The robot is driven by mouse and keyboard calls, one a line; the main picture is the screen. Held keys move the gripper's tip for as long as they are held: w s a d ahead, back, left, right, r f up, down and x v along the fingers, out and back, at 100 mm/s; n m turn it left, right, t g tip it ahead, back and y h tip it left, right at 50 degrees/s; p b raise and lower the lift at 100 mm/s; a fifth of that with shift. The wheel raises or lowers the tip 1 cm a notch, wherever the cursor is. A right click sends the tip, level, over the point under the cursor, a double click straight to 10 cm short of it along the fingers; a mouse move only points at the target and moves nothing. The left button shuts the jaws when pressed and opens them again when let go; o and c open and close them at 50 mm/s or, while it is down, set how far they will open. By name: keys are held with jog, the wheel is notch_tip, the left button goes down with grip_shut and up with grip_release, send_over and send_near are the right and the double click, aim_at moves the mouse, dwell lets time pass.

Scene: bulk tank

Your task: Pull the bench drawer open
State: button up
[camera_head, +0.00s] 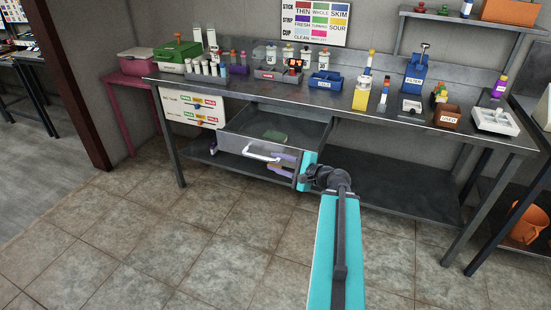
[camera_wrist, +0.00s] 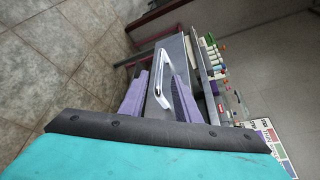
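The bench drawer (camera_head: 232,146) stands pulled out from under the bench top, its inside showing. Its pale bar handle (camera_head: 262,153) is on the front face. In the wrist view the handle (camera_wrist: 163,78) lies ahead of my gripper, in line with the gap between the fingers. My gripper (camera_head: 282,164) is at the right end of the handle, in front of the drawer face. Its purple fingers are apart in the wrist view (camera_wrist: 160,88), with nothing clearly clamped. Whether either finger touches the handle I cannot tell.
A green item (camera_head: 275,135) lies in the drawer. The bench top (camera_head: 335,98) carries racks, bottles and bins. A lower shelf (camera_head: 390,188) runs beneath. A pink stand (camera_head: 118,105) is at the left. The tiled floor in front is clear.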

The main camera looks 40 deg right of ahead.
jog(key=shift+p+v, duration=1.05)
jog(key=shift+p, duration=2.45)
jog(key=shift+p+v, duration=0.9)
jog(key=shift+v, duration=0.5)
jog(key=shift+a, duration=0.1)
